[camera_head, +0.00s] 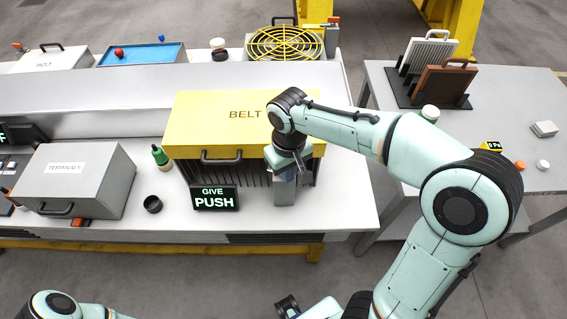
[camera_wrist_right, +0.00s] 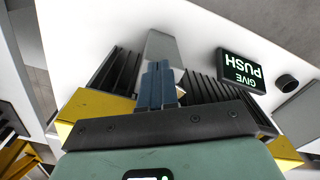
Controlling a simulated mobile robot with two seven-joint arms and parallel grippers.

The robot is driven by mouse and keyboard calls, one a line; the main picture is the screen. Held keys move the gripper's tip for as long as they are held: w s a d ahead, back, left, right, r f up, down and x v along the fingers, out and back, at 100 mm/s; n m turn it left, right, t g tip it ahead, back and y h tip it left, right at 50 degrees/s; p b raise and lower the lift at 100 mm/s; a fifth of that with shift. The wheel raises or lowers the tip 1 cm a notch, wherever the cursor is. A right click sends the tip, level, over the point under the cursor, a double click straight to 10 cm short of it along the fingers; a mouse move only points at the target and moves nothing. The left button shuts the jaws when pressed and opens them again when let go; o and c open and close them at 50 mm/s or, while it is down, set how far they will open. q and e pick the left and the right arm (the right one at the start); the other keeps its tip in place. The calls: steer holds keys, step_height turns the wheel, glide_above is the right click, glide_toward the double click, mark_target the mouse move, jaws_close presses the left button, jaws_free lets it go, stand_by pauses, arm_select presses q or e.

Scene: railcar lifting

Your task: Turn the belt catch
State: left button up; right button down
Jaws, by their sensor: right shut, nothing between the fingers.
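The yellow belt cover (camera_head: 222,112), marked BELT, sits over a dark ribbed housing on the bench; its yellow edge also shows in the right wrist view (camera_wrist_right: 92,108). A grey upright block (camera_head: 285,192) stands at the housing's front right; it also shows in the right wrist view (camera_wrist_right: 161,46). My right gripper (camera_head: 299,168) is just above this block, its blue fingers (camera_wrist_right: 157,84) shut together and empty. A small light part shows beside the fingertips; the catch itself is mostly hidden, and I cannot tell whether the fingers touch it.
A lit GIVE PUSH sign (camera_head: 214,198) stands left of the block. A grey TERMINALS box (camera_head: 75,178), a green bottle (camera_head: 160,156) and a black cup (camera_head: 152,204) are further left. A yellow fan guard (camera_head: 285,43) is behind. The bench right of the block is clear.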

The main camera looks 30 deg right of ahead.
steer(key=shift+d, duration=0.15)
arm_select(q)
steer(key=w+r+p, duration=0.4)
steer(key=r, duration=0.2)
steer(key=shift+w+t+p, duration=0.2)
steer(key=shift+t+p, duration=0.1)
arm_select(e)
step_height(320, 180, up, 8)
steer(key=s+a, duration=0.1)
steer(key=shift+s, duration=0.15)
arm_select(q)
steer(key=shift+s, duration=0.1)
arm_select(e)
steer(key=shift+s, duration=0.15)
stand_by(0.4)
